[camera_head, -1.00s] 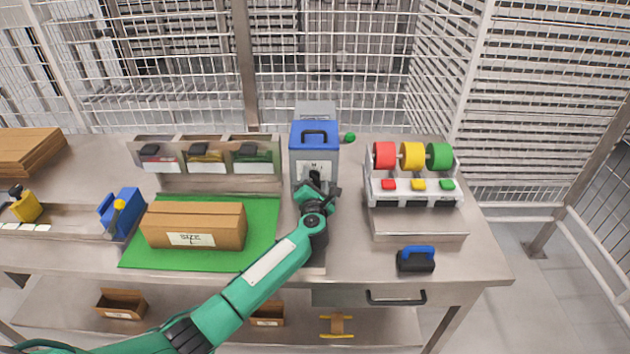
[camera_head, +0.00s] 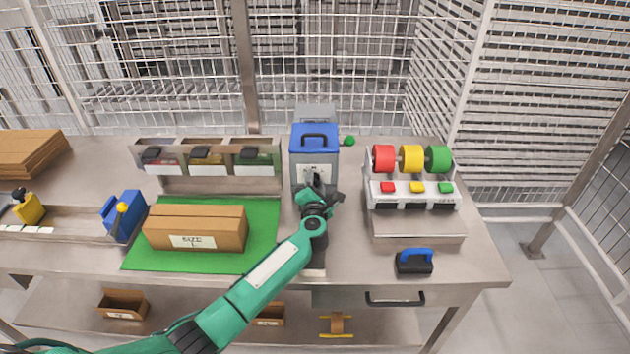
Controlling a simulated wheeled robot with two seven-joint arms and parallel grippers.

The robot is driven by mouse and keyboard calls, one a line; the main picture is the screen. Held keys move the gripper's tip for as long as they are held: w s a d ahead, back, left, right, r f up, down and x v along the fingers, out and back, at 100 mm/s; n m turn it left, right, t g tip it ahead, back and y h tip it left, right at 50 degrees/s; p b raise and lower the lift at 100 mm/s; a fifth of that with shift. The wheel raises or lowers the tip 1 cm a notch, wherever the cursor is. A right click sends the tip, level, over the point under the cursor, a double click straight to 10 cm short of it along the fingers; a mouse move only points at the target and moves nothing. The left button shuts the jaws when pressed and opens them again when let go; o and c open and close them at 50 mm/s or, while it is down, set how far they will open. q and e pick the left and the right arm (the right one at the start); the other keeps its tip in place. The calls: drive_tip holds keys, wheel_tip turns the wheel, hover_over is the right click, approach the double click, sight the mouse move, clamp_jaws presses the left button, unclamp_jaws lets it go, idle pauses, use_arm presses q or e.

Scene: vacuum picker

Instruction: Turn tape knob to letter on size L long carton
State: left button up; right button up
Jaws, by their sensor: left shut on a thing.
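The long carton (camera_head: 222,221) lies on a green mat (camera_head: 160,256). Its front label reads SIZE L. A grey tape machine (camera_head: 313,163) with a blue top (camera_head: 301,141) and black handle stands at the table's back middle. My left gripper (camera_head: 316,183) is at the front face of this machine, shut on its knob. The knob is mostly hidden by the gripper, and I cannot read which letter it points to. My right gripper is not in view.
A dispenser with red, yellow and green rolls (camera_head: 411,158) and matching buttons stands to the right. A blue-handled black tool (camera_head: 415,262) lies in front of it. Three bins (camera_head: 205,160) stand behind the mat. A blue tool (camera_head: 122,213) is left of the carton.

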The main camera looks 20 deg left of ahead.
use_arm(q)
drive_tip(key=m+p, duration=0.3)
drive_tip(key=shift+d+r+m+p, duration=0.1)
drive_tip(key=shift+m+p, duration=0.2)
drive_tip(key=m+p, duration=0.1)
drive_tip(key=m, duration=0.1)
drive_tip(key=m+p, duration=0.2)
drive_tip(key=shift+f+m, duration=0.2)
drive_tip(key=shift+m, duration=0.1)
drive_tip(key=m+p, duration=0.3)
drive_tip(key=m, duration=0.1)
drive_tip(key=shift+f, duration=0.15)
drive_tip(key=shift+f+m+p, duration=0.15)
drive_tip(key=shift+m+p, duration=0.6)
drive_tip(key=shift+m, duration=1.35)
drive_tip(key=o, duration=1)
